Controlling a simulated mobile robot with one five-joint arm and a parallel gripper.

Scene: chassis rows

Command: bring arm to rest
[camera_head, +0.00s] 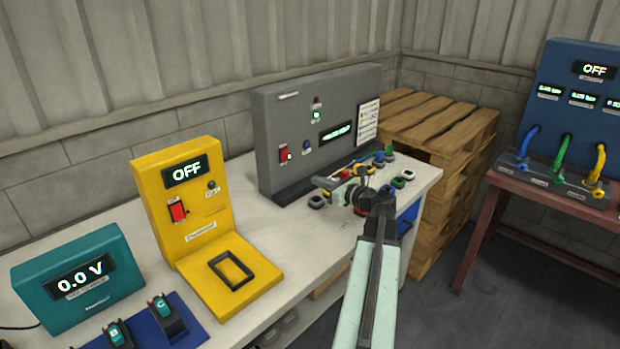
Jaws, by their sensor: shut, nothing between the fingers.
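My arm (372,280) reaches in from the bottom edge, pale green with a dark joint at its top. Beyond the joint, my gripper (322,184) points left over the white bench (262,170), in front of the grey panel (285,115). The gripper is shut and I see nothing held in it. It is small in the picture, and its exact height above the bench is hard to tell.
Several coloured connectors (389,155) lie around the gripper. A yellow unit (190,200) reading OFF and a teal meter (75,275) reading 0.0 V stand left. Wooden pallets (455,140) are stacked behind. A blue panel (570,65) with cables stands right, on a reddish table (490,210).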

